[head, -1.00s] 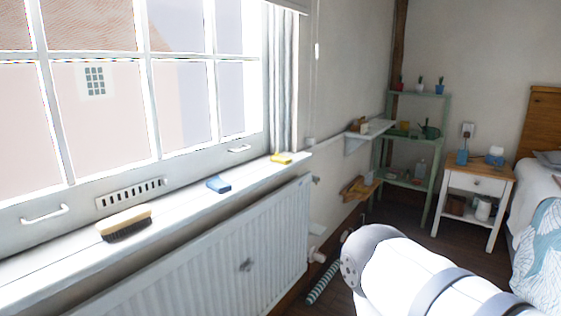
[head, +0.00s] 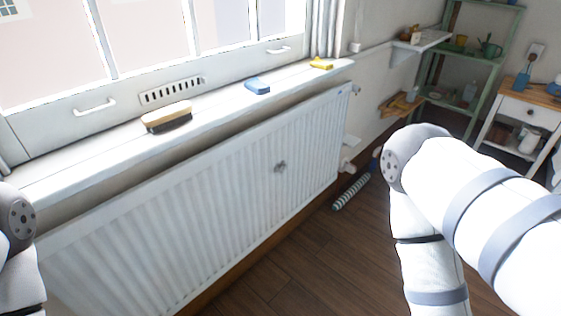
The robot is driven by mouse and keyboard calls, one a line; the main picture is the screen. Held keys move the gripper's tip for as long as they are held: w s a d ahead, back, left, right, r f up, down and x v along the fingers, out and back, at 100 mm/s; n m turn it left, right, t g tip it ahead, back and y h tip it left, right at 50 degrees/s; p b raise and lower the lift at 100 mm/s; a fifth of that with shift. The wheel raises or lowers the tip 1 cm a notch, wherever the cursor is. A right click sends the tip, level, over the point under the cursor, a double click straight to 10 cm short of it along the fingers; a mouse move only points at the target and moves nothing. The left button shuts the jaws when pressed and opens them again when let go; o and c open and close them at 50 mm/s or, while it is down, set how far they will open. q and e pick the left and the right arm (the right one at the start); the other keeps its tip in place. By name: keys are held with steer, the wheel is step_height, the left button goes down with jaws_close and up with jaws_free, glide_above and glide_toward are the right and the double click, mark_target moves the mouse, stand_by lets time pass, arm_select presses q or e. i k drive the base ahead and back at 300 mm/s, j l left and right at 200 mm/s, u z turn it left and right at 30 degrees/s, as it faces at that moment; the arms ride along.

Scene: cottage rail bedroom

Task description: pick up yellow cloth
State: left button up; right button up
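The yellow cloth (head: 321,63) is a small folded piece lying on the far right end of the white window sill (head: 222,96), in the head view. Nothing touches it. My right arm shows at the lower right and part of my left arm at the left edge. Neither gripper is in the frame, so their states are hidden.
A blue cloth or sponge (head: 257,85) and a wooden brush (head: 167,117) also lie on the sill. A white radiator (head: 200,190) stands below it. A striped roll (head: 352,192) lies on the wooden floor. A green shelf (head: 455,100) and nightstand (head: 528,112) are at the right.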

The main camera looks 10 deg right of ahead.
mark_target(318, 62)
steer(key=i+l+u, duration=0.1)
steer(key=l, duration=0.3)
steer(key=i+l+u, duration=0.15)
steer(key=l, duration=0.25)
steer(key=i+l+u, duration=0.1)
steer(key=l, duration=0.3)
steer(key=i, duration=0.05)
